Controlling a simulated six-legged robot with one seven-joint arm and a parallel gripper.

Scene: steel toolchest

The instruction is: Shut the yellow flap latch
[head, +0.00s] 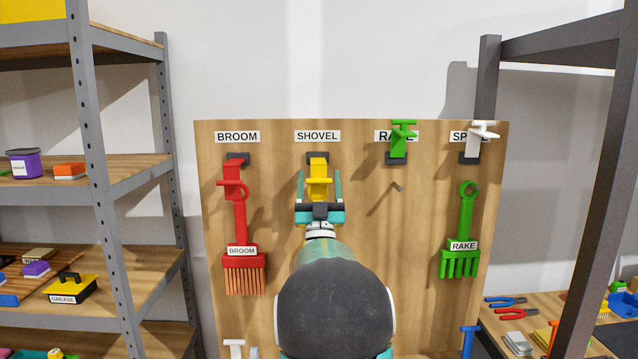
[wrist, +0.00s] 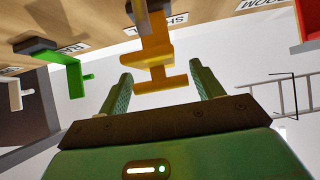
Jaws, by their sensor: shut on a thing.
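The yellow flap latch (head: 319,168) is on the wooden board under the SHOVEL label. Its flap hangs down from the dark mount, not raised like the green one. In the wrist view the yellow flap (wrist: 155,50) ends in a crossbar between my fingers. My gripper (head: 319,186) has one finger on each side of it and is shut on it; the exact contact is hard to see. My gripper also shows in the wrist view (wrist: 160,75). The board just below the latch is hidden behind my gripper and arm.
A red flap latch (head: 232,180) hangs down at left above the broom (head: 244,272). A green latch (head: 400,138) and a white latch (head: 478,141) stand raised at right. A green rake (head: 461,230) hangs below the white one. Shelves (head: 135,180) stand at left.

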